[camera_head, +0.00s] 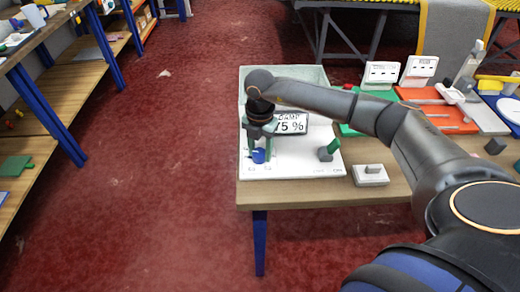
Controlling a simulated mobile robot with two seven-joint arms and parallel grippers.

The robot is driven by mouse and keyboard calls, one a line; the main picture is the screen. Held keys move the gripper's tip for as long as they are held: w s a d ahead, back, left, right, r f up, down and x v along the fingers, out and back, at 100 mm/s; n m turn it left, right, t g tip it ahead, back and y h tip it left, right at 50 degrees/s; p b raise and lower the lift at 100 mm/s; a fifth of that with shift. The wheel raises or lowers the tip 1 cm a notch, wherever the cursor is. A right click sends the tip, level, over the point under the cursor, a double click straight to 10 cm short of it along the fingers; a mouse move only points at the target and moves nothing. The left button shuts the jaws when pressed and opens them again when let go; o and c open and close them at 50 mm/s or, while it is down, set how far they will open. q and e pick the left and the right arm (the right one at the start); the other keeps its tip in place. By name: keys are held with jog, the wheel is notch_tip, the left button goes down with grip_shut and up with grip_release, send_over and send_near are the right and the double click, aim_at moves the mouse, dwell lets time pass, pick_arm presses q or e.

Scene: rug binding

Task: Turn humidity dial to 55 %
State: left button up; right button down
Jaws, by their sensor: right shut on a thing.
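The white control panel (300,160) lies on the near left corner of the wooden table. A blue dial (259,156) stands at its front left, with small marks at its foot that I cannot read. A dark display (291,123) behind it shows a partly hidden word and what reads as 75 %. My right gripper (260,146) points down over the dial and is shut on it. The fingers and wrist hide the dial's upper part and the display's left edge. My left gripper is not in view.
A green lever (334,146) stands at the panel's right. A white switch block (370,174) sits right of the panel. Orange and green boards (437,110) and two small white signs (382,74) fill the table's right and back.

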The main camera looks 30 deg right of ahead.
jog(key=shift+n, duration=0.4)
jog(key=n+b, duration=0.1)
jog(key=n, duration=0.1)
jog(key=shift+n, duration=0.3)
jog(key=n+b, duration=0.1)
jog(key=n, duration=0.3)
jog(key=shift+w+n, duration=0.1)
jog(key=shift+n, duration=0.2)
jog(key=n+b, duration=0.1)
jog(key=n, duration=0.3)
jog(key=shift+a+n, duration=0.15)
jog(key=shift+n, duration=0.15)
jog(key=n+b, duration=0.1)
jog(key=n, duration=0.2)
jog(key=shift+n, duration=0.3)
jog(key=n+b, duration=0.1)
jog(key=n, duration=0.2)
jog(key=shift+a+n, duration=0.1)
jog(key=shift+n, duration=0.2)
jog(key=n+b, duration=0.1)
jog(key=n, duration=0.2)
jog(key=shift+n, duration=0.3)
jog(key=shift+a+n+b, duration=0.1)
jog(key=shift+n+b, duration=0.7)
jog(key=shift+n, duration=1.4)
